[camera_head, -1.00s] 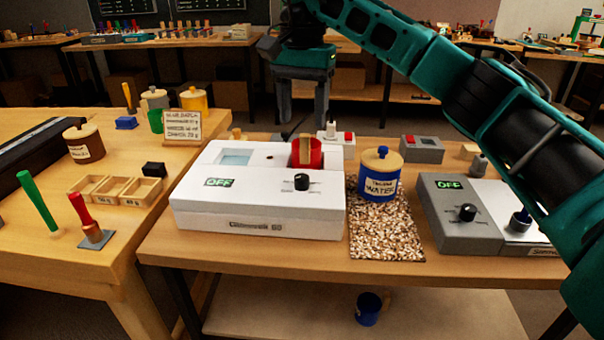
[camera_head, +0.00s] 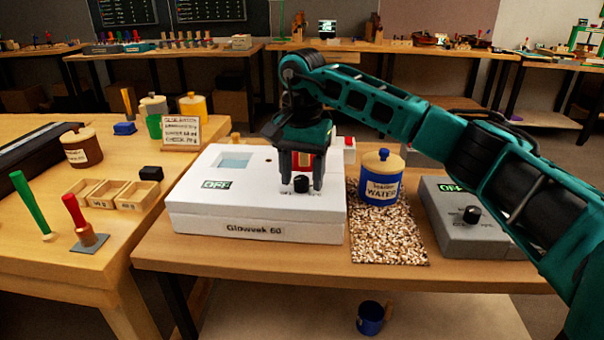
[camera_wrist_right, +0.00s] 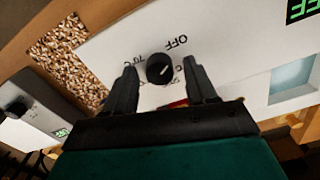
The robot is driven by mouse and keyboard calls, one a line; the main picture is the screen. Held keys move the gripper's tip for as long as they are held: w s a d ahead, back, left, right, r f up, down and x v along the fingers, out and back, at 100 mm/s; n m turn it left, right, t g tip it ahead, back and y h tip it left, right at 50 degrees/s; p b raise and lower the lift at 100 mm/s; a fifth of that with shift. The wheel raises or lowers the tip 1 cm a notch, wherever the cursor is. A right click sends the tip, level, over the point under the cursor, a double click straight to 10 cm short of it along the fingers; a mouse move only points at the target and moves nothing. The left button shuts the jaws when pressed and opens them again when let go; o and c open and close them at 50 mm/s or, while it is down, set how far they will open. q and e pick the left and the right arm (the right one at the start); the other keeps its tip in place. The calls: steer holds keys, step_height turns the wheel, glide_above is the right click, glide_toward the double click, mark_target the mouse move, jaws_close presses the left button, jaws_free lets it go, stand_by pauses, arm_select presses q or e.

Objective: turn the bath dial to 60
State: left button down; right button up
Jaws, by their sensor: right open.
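The bath is a white box (camera_head: 200,205) on the middle bench, and its small display (camera_head: 216,184) reads OFF. Its black dial (camera_head: 301,185) is on the top face near the front right. My right gripper (camera_head: 301,188) points down over the dial, open, with one finger on each side of it. In the right wrist view, the dial (camera_wrist_right: 160,68) sits between the fingertips (camera_wrist_right: 160,72), with gaps on both sides. OFF and 70 °C marks show around it; other marks are partly hidden. My left gripper is not in view.
A red insert (camera_head: 303,160) in the bath is partly hidden behind my gripper.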

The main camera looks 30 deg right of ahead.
steer(key=shift+c, duration=0.3)
jaws_close()
